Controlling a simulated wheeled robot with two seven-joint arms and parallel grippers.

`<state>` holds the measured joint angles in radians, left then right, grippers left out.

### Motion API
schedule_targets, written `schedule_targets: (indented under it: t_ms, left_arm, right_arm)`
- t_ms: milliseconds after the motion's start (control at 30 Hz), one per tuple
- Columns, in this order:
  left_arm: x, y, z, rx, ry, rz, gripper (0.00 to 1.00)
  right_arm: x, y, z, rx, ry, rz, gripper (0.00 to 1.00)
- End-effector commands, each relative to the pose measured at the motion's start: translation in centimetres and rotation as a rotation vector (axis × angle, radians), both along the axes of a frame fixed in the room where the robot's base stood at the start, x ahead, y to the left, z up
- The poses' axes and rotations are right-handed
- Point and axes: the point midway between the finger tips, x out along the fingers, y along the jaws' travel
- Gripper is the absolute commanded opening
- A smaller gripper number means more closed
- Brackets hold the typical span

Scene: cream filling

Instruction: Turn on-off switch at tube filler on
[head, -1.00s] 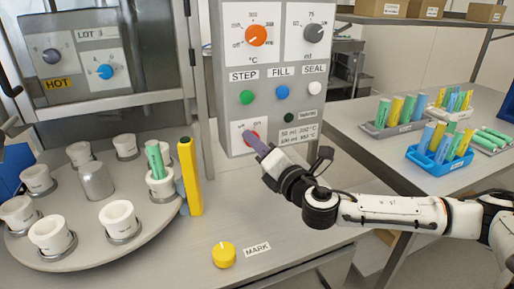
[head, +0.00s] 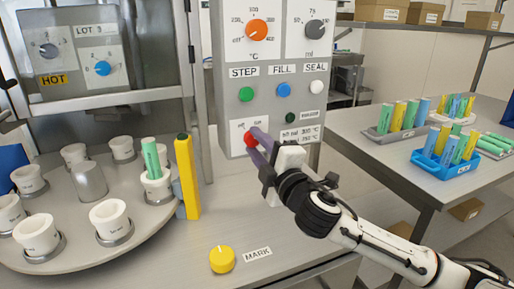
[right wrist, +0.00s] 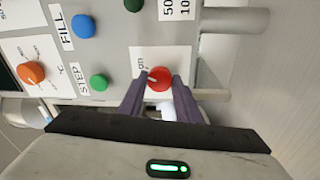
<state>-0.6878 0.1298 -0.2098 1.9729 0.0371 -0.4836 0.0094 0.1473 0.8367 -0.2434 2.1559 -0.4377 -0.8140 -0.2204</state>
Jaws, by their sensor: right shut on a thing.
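The on-off switch is a red round knob (head: 250,139) on a white label plate, low on the tube filler's grey panel (head: 232,111). My right gripper (head: 257,141) reaches it from the lower right, its purple fingers shut on the knob. In the right wrist view the red knob (right wrist: 159,79) sits between the two fingertips (right wrist: 160,82). A small white mark shows on the knob, but its exact direction is hard to read. The off and on labels are partly visible beside it. My left gripper is not in view.
Green, blue and white buttons (head: 283,90) sit above the switch, with orange and grey dials higher up. A turntable (head: 75,232) with white cups, a yellow post (head: 187,178) and a yellow MARK knob (head: 222,260) stand left. Tube racks are on the right table.

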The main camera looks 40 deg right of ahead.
Motion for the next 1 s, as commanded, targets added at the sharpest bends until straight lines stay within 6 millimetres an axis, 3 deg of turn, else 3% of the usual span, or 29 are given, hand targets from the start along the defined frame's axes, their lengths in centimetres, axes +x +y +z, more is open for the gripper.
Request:
schedule_targets:
  t_ms: [767,800,867,1000]
  left_arm:
    - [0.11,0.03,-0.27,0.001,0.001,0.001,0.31]
    - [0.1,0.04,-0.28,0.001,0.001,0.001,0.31]
    - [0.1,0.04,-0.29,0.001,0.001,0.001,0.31]
    - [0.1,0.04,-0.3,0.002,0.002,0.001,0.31]
  right_arm:
    - [0.01,0.04,-0.06,0.098,-0.022,0.0,0.08]
    - [0.01,0.04,-0.06,0.098,-0.022,0.0,0.37]
    - [0.01,0.04,-0.06,0.098,-0.022,0.0,0.48]
    - [0.01,0.05,-0.05,0.096,-0.022,0.0,0.49]
